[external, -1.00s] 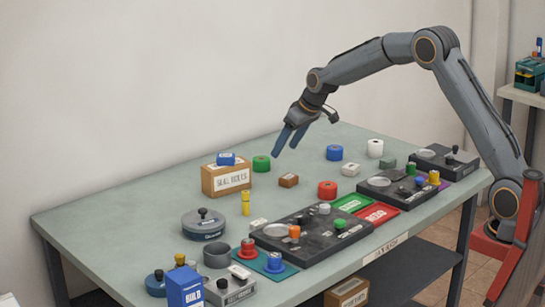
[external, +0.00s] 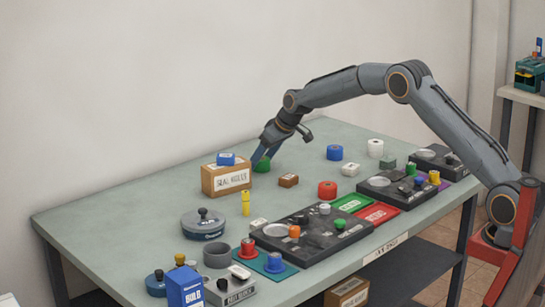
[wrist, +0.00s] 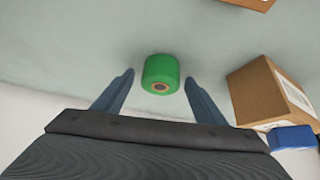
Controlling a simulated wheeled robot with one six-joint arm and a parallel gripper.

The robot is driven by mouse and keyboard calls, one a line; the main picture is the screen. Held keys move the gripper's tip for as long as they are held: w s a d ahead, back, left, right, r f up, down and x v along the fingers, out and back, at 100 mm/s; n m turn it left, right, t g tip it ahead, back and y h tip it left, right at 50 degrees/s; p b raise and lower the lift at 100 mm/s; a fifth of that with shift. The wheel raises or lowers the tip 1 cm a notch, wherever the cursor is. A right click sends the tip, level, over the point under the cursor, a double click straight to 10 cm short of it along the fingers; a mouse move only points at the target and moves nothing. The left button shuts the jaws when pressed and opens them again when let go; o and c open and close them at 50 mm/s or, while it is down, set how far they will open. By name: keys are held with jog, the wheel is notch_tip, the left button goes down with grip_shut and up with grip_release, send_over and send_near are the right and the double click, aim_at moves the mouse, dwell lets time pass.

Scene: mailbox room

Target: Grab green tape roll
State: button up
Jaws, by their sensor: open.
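The green tape roll (external: 263,165) stands on the table near its back edge, right of the cardboard box, partly hidden by my gripper in the external view. In the wrist view the green tape roll (wrist: 161,73) sits upright between and slightly beyond my fingertips. My gripper (wrist: 159,77) is open, with one finger on each side of the roll and a visible gap to both. In the external view my gripper (external: 263,157) points down at the roll.
A small brown block (external: 288,181) lies in front to the right. A blue roll (external: 334,152) stands farther right. The table behind the green roll is clear.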

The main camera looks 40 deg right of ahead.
jog(key=shift+w+f, duration=0.1)
jog(key=shift+f, duration=0.05)
jog(key=c, duration=1.1)
